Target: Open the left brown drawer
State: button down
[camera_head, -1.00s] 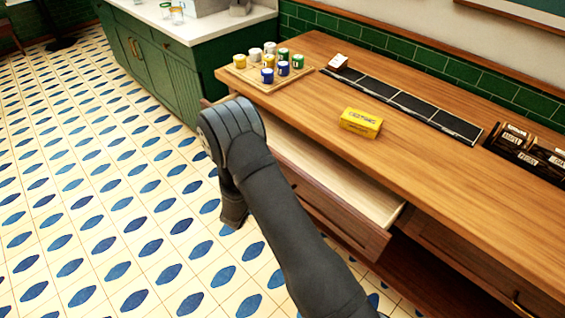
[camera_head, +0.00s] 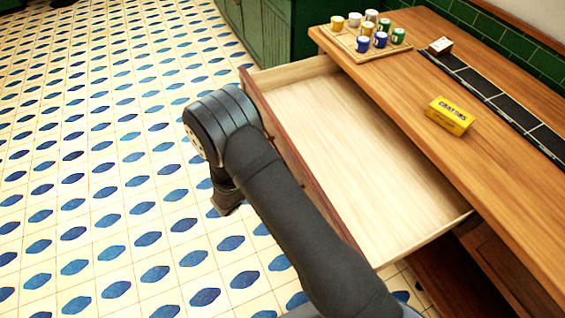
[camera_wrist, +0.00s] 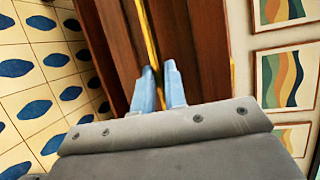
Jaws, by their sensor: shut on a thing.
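The left brown drawer (camera_head: 370,165) stands well out from under the wooden counter in the head view. Its pale interior looks empty, and its brown front is partly hidden behind my arm. In the wrist view, the brown drawer front (camera_wrist: 117,40) lies just beyond the fingertips. A brass handle (camera_wrist: 148,35) runs along it and meets my gripper (camera_wrist: 160,85). The two light blue fingers are close together and shut on this handle. The head view hides the fingertips and the handle behind my arm.
On the counter (camera_head: 400,95) stand a wooden tray (camera_head: 345,42) with several small coloured pots, a yellow box (camera_head: 449,115) and a dark sectioned strip (camera_head: 490,92). A green cabinet (camera_head: 262,30) stands behind. The tiled floor (camera_head: 90,180) at left is clear.

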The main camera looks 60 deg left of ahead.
jog(key=c, duration=1.5)
grip_release()
jog(key=shift+s, duration=0.1)
jog(key=v, duration=1.7)
jog(key=shift+s+d, duration=0.1)
jog(key=x, duration=1.7)
jog(key=shift+w, duration=0.3)
jog(key=shift+s, duration=0.1)
